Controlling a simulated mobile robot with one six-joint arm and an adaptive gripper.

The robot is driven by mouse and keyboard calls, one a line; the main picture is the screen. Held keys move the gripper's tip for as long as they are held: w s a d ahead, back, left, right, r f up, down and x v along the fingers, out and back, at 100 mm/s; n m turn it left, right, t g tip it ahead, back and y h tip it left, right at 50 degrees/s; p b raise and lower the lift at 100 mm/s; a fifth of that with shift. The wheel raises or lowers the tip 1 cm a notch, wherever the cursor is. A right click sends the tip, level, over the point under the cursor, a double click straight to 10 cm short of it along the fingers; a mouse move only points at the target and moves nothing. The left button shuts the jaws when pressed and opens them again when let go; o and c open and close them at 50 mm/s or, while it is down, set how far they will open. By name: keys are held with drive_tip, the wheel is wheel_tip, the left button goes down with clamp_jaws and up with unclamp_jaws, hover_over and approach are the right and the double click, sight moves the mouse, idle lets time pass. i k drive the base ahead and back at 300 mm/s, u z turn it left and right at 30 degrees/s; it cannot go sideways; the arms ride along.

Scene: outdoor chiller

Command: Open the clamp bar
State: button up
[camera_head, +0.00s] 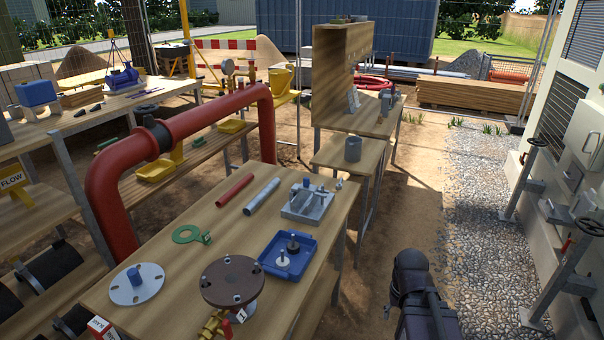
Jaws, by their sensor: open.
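A grey metal fixture (307,204) lies on the wooden bench top, near its far right corner. It has a flat plate with raised grey parts and a small blue piece on top. It may carry the clamp bar, but the bar is too small to tell apart, and I cannot tell whether it is open or shut. My dark arm (415,295) rises at the bottom, right of the bench and apart from it. No gripper fingers can be made out.
The bench also holds a blue tray (289,254), a brown flange (233,281), a grey flange (137,284), a red rod (235,190) and a grey rod (262,196). A large red pipe (103,190) arches behind at left. The gravel strip (480,190) at right is clear beside valve stands.

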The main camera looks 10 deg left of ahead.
sight(305, 186)
drive_tip(key=u, duration=0.1)
drive_tip(key=i, duration=0.9)
drive_tip(key=u, duration=0.05)
